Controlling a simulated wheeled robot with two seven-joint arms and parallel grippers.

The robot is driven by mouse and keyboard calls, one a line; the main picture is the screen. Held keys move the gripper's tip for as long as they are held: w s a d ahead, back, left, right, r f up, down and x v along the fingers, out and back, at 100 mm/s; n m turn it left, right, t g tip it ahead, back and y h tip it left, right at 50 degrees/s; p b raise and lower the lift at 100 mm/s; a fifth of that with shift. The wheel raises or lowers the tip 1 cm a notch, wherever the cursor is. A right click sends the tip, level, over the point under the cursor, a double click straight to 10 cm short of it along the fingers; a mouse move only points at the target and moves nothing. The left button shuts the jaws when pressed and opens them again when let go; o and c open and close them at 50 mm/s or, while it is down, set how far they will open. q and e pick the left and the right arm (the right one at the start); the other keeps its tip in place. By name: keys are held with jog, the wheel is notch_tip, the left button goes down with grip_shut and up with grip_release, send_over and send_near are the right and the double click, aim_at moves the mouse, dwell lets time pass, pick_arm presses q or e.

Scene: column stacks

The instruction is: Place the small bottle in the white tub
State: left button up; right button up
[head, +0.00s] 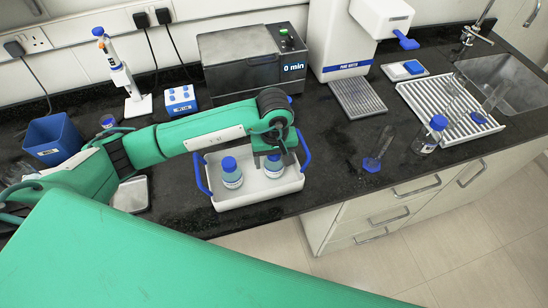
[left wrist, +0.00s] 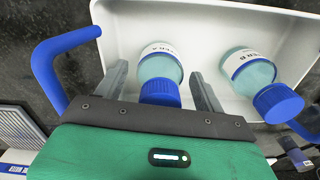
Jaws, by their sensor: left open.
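The white tub (head: 225,204) with blue handles stands near the counter's front edge. Two small blue-capped bottles stand in it, one on the left (head: 231,174) and one on the right (head: 273,169). My left gripper (head: 277,153) is over the right one. In the left wrist view, my gripper's fingers (left wrist: 158,74) are apart, on either side of the bottle labelled A (left wrist: 160,66). The bottle labelled B (left wrist: 247,76) is beside it in the tub. I cannot tell whether the fingers touch bottle A. My right gripper is not in view.
Another blue-capped bottle (head: 429,136) and a clear cylinder (head: 378,150) stand right of the tub. A blue bin (head: 52,141), a pipette stand (head: 137,103) and a small blue-capped item (head: 107,121) are left. A heating block (head: 250,62) stands behind.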

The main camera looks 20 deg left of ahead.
pick_arm(q)
notch_tip(320, 180, up, 11)
jog(key=b, duration=0.4)
jog(key=shift+f+b, duration=0.15)
jog(key=shift+b, duration=0.15)
jog(key=shift+r, duration=0.7)
jog(key=shift+s+f, duration=0.1)
